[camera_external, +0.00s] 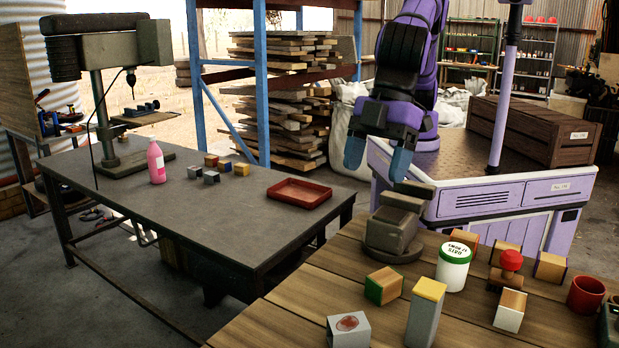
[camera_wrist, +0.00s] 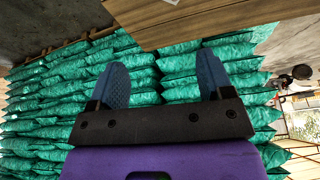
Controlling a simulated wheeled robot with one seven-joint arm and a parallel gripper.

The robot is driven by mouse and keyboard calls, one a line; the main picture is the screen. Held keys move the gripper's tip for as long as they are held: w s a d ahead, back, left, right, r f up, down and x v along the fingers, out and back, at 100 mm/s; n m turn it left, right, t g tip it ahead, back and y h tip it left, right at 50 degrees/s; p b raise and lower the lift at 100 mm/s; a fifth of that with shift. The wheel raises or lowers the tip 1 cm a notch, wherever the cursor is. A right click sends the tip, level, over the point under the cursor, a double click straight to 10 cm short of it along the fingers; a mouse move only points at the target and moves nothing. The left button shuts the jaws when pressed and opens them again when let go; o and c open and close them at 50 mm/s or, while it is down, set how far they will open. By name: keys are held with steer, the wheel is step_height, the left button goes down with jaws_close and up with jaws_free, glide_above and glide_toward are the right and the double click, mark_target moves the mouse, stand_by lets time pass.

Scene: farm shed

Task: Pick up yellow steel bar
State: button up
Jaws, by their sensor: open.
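A tall grey bar with a yellow top (camera_external: 425,313) stands upright on the wooden table in the external view; it is the thing there that best fits the yellow steel bar. My gripper (camera_external: 378,158) hangs above and behind the far edge of that table, well away from the bar, with blue fingers spread and nothing between them. In the wrist view my gripper (camera_wrist: 162,82) is also open and empty, facing stacked green sacks (camera_wrist: 180,62). The bar does not show in the wrist view.
Around the bar stand a green-lidded white jar (camera_external: 453,270), a wood-and-green block (camera_external: 383,286), a grey block with a red mark (camera_external: 348,332) and a red cup (camera_external: 586,294). A vise (camera_external: 394,232) sits at the table's far corner. A grey workbench (camera_external: 215,215) is left.

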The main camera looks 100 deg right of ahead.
steer(key=n, duration=0.1)
glide_above(433, 283)
steer(key=s+d, duration=0.2)
step_height(433, 283, down, 9)
steer(key=x, duration=0.4)
steer(key=shift+s+a+f, duration=0.1)
steer(key=shift+a, duration=0.25)
steer(key=shift+x, duration=3.1)
steer(key=shift+d, duration=0.15)
steer(key=c, duration=1.2)
